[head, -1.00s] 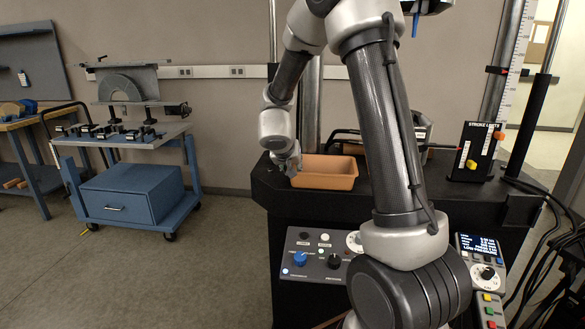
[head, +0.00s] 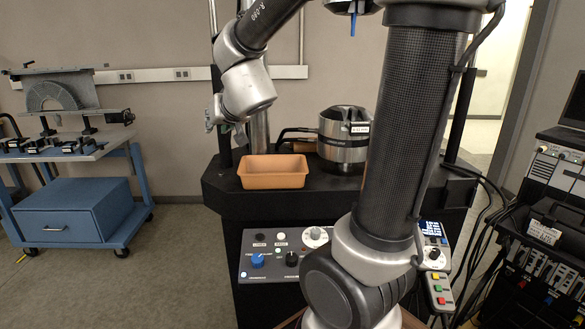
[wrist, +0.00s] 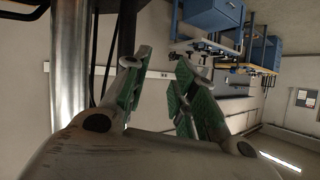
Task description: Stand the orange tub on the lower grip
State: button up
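The orange tub (head: 273,172) stands upright and open-topped on the black machine bed (head: 300,207), near its front left, in the head view. Behind it to the right is a silver cylinder with a label (head: 342,150), perhaps the lower grip; my arm hides part of its right side. My gripper (head: 212,122) is raised above and left of the tub, apart from it. In the wrist view my gripper's green-padded fingers (wrist: 160,92) are spread with nothing between them. The tub does not show in the wrist view.
A bright metal column (head: 257,135) rises behind the tub, close to my gripper. Dark cables run to the silver cylinder. A control panel (head: 285,257) is on the machine's front. A blue cart (head: 72,210) stands at left, an equipment rack (head: 545,230) at right.

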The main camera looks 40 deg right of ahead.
jog(key=s+a+f+n+g+y, duration=0.15)
jog(key=s+n+g+y, duration=0.25)
jog(key=s, duration=1.2)
jog(key=s+d+f+g+h, duration=0.1)
jog(key=s+d+g, duration=0.1)
jog(key=s, duration=0.4)
jog(key=s+d+f+m+g+h, duration=0.1)
jog(key=s+d+f+g+h, duration=0.1)
jog(key=s+d, duration=0.3)
jog(key=shift+s+d+f+g, duration=0.15)
jog(key=shift+s+d+g, duration=0.15)
jog(key=shift+s, duration=0.55)
jog(key=shift+o, duration=0.2)
